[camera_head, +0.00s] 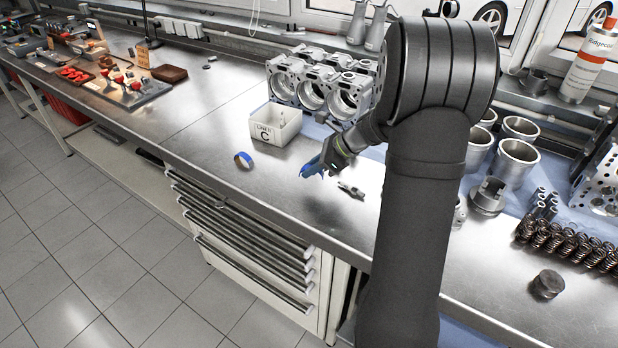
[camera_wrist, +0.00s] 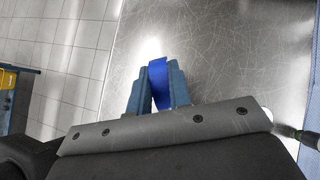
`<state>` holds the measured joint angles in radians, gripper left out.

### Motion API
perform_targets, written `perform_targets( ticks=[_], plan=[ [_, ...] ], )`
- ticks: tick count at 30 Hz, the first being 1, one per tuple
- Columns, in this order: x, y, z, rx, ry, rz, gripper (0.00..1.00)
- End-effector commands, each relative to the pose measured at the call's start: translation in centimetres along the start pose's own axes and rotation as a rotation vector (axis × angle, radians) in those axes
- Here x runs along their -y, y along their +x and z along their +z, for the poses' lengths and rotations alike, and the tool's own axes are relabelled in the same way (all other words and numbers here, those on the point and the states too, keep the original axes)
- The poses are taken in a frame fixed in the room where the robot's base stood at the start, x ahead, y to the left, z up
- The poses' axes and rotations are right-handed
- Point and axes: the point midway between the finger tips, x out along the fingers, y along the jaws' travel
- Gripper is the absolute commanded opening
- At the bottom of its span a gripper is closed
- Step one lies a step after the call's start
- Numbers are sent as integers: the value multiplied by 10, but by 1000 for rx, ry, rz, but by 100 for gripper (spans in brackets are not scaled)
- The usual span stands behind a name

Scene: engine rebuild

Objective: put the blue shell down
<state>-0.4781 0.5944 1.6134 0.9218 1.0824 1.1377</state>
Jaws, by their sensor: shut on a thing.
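My gripper (camera_head: 318,165) is above the steel bench (camera_head: 215,125), to the right of and in front of a white bin marked C (camera_head: 276,124). It is shut on the blue shell (camera_wrist: 160,70). In the wrist view the shell is a bright blue strip between the two grey-blue fingers (camera_wrist: 158,92), its upper end sticking out past the tips over bare metal. In the head view the shell is small and hard to tell from the fingers; its exact height above the bench is unclear.
A blue ring-like part (camera_head: 243,160) lies on the bench left of my gripper. A small metal part (camera_head: 351,190) lies close to its right. An engine block (camera_head: 318,82) stands behind the bin. Bare bench lies around and in front of my gripper, up to the edge above the drawers (camera_head: 240,235).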

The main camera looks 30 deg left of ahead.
Motion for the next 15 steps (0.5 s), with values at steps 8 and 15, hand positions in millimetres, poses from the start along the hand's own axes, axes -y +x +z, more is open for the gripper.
perform_targets(
  ticks=[8,15],
  plan=[
    [0,20,-13,-1,3,3,0],
    [1,34,-27,0,-1,-1,0]
  ],
)
